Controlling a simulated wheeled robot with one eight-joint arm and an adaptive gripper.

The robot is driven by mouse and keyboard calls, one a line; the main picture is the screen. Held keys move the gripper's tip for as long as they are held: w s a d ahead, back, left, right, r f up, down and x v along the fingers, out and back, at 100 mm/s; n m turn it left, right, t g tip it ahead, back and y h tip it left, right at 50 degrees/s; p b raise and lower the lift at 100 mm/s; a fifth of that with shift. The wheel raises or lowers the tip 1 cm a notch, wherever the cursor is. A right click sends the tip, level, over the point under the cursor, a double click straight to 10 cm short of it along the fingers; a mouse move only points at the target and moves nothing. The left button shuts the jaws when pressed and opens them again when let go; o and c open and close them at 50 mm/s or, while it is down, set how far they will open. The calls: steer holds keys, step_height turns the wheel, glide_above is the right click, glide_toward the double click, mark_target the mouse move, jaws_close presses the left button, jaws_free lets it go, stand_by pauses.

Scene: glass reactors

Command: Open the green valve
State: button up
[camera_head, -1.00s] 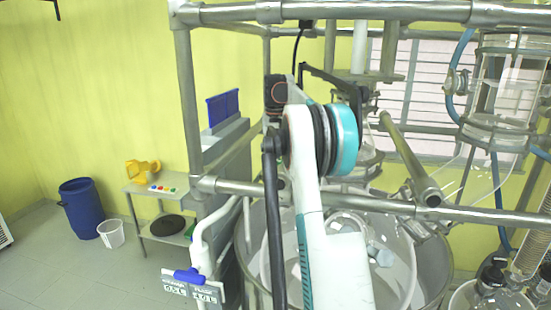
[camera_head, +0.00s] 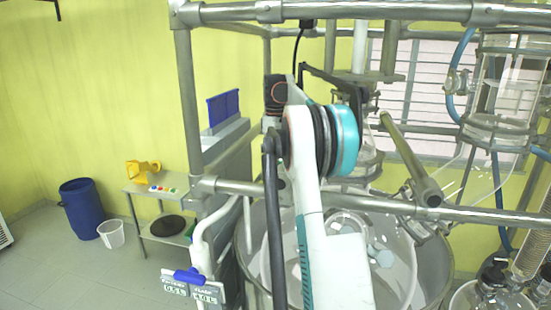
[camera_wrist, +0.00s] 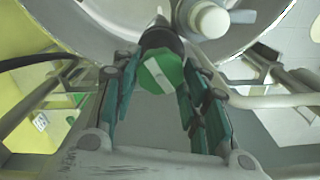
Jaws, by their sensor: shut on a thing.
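In the head view my white arm hides the gripper and the green valve.
A large metal vessel (camera_head: 436,262) stands behind my arm. Frame pipes (camera_head: 375,203) cross at and above arm height. Glassware (camera_head: 490,290) stands at the right. A blue-handled valve (camera_head: 188,276) is at the lower left. The floor at the left is partly clear.

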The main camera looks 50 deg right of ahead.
steer(key=n, duration=0.6)
steer(key=shift+n, duration=0.3)
steer(key=n, duration=1)
steer(key=shift+n, duration=0.4)
steer(key=n, duration=0.6)
steer(key=shift+s, duration=0.1)
steer(key=o, duration=1.1)
steer(key=shift+c, duration=0.2)
step_height(320, 180, up, 12)
